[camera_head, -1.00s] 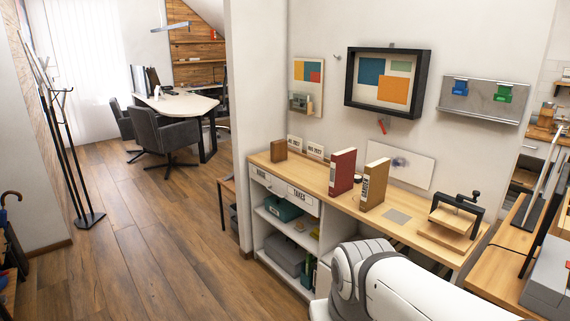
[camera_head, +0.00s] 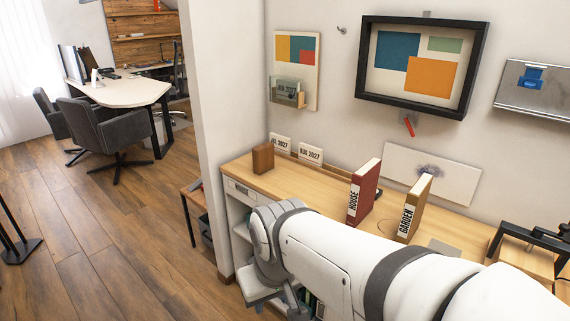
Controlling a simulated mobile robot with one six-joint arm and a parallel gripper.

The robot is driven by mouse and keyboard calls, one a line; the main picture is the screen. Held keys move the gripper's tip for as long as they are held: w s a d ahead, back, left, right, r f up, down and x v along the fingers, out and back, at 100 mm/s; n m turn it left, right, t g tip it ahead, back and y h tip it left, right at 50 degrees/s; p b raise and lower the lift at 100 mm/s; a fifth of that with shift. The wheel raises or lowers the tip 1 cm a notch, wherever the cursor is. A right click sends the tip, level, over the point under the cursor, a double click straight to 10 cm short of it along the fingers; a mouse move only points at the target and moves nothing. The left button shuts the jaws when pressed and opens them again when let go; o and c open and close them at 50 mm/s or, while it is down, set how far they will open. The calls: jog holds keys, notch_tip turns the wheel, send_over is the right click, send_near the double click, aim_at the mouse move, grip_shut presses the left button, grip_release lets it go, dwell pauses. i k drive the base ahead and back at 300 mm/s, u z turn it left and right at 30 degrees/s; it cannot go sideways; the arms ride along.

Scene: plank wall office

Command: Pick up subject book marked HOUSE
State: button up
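The subject book marked HOUSE (camera_head: 364,192) is dark red with a white spine label. It stands upright on the wooden counter (camera_head: 292,190). A tan book marked GARDEN (camera_head: 414,207) stands upright just to its right, with a gap between them. My white arm reaches across the front of the counter from the lower right, and its far end is left of and below the red book. The arm hides part of the counter front and shelves. My gripper's fingers cannot be made out.
A small brown block (camera_head: 263,158) and date cards (camera_head: 311,153) stand at the counter's left. A drawer marked HOUSE (camera_head: 241,191) is below. A black press (camera_head: 530,248) stands at the right. A framed picture (camera_head: 421,66) hangs above. Counter between block and red book is mostly clear.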

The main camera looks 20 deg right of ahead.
aim_at(365, 180)
jog(key=z, duration=0.4)
jog(key=i, duration=0.95)
jog(key=z, duration=0.55)
jog(key=k, duration=0.85)
jog(key=z, duration=0.15)
jog(key=i, duration=0.85)
jog(key=u, duration=0.05)
